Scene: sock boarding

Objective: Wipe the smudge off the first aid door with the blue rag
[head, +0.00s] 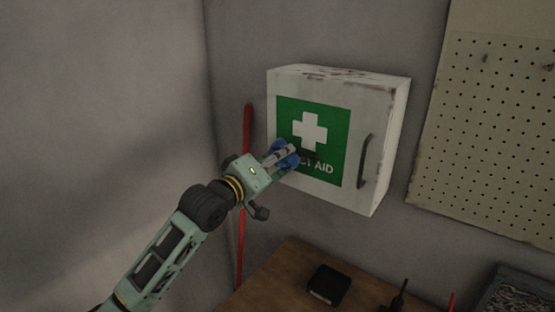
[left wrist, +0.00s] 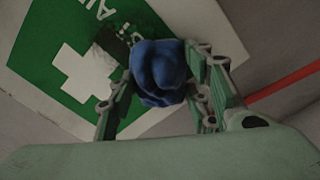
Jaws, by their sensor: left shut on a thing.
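The white first aid cabinet (head: 388,125) hangs on the wall, its door bearing a green sign (head: 340,125) with a white cross. A dark smudge (head: 309,156) lies on the sign below the cross, over part of the lettering; it also shows in the left wrist view (left wrist: 112,40). My left gripper (head: 284,156) is shut on the bunched blue rag (left wrist: 157,70), in front of the sign's lower left part, beside the smudge. The rag appears at or very near the door; I cannot tell whether it touches. My right gripper is not in view.
The door has a dark handle (head: 364,160) at its right. A red pole (head: 246,135) stands left of the cabinet. Below is a wooden bench (head: 268,283) with a black box (head: 328,285). A pegboard (head: 490,130) hangs at right.

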